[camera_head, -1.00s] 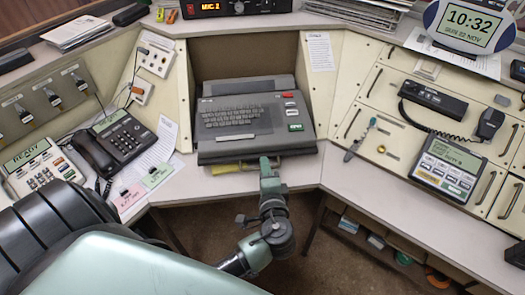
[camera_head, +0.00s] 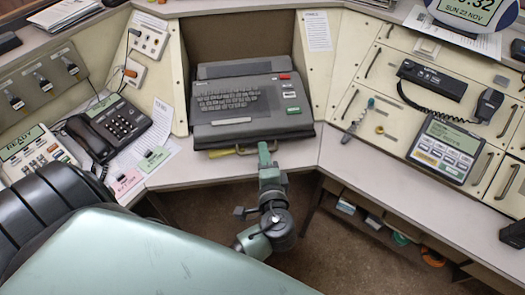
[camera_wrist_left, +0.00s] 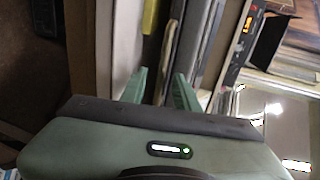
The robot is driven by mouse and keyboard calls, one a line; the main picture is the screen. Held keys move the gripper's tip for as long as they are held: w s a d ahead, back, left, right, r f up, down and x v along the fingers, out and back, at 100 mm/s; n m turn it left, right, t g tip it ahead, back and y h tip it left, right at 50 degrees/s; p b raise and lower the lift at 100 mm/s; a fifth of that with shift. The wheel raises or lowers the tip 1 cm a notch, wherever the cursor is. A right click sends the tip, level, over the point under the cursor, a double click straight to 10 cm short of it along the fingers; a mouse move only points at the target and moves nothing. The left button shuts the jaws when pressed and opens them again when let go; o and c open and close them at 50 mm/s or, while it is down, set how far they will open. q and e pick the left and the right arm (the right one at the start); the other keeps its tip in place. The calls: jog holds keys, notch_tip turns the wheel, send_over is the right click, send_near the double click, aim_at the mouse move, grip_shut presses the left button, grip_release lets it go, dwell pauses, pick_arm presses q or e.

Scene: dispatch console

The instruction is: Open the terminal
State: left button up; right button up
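The terminal (camera_head: 250,105) is a dark grey keyboard unit in the recess at the middle of the console. It has red, white and green keys at its right, and its lid lies flat. A handle-like bar (camera_head: 246,151) shows low at its front edge. My left gripper (camera_head: 264,148) is at this front edge, pointing at the terminal. In the left wrist view its two green fingers (camera_wrist_left: 160,90) stand apart, with the terminal's dark edge (camera_wrist_left: 193,40) just beyond the tips. I cannot tell whether they touch it. My right gripper is not in view.
A yellow object (camera_head: 222,153) lies under the terminal's front edge. A black telephone (camera_head: 108,128) stands left of it. A radio handset (camera_head: 432,80) and a grey keypad panel (camera_head: 445,148) are on the right. The white desk edge (camera_head: 400,195) has bare room.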

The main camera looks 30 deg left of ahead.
pick_arm(q)
jog(key=v, duration=0.6)
jog(key=shift+b, duration=0.3)
